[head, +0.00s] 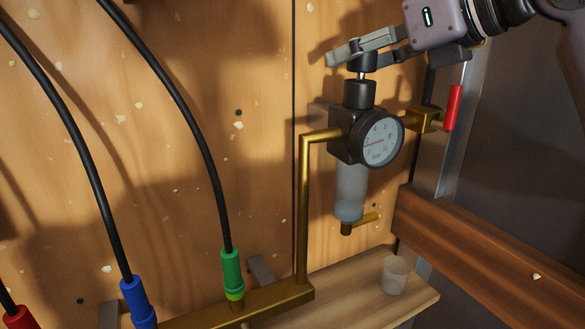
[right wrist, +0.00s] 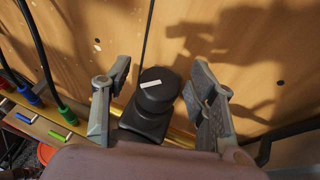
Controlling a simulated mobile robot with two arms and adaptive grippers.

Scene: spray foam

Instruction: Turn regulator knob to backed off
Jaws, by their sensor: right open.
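My right gripper (head: 356,55) comes in from the upper right in the head view. My left gripper is not in view.
A clear bowl (head: 350,190) hangs under the regulator. Brass pipe (head: 304,210) and a red-handled valve (head: 453,107) flank it. Black hoses with green (head: 231,270) and blue (head: 138,300) fittings stand left. A small cup (head: 394,275) sits on the wooden ledge. A wooden beam (head: 480,250) crosses the lower right.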

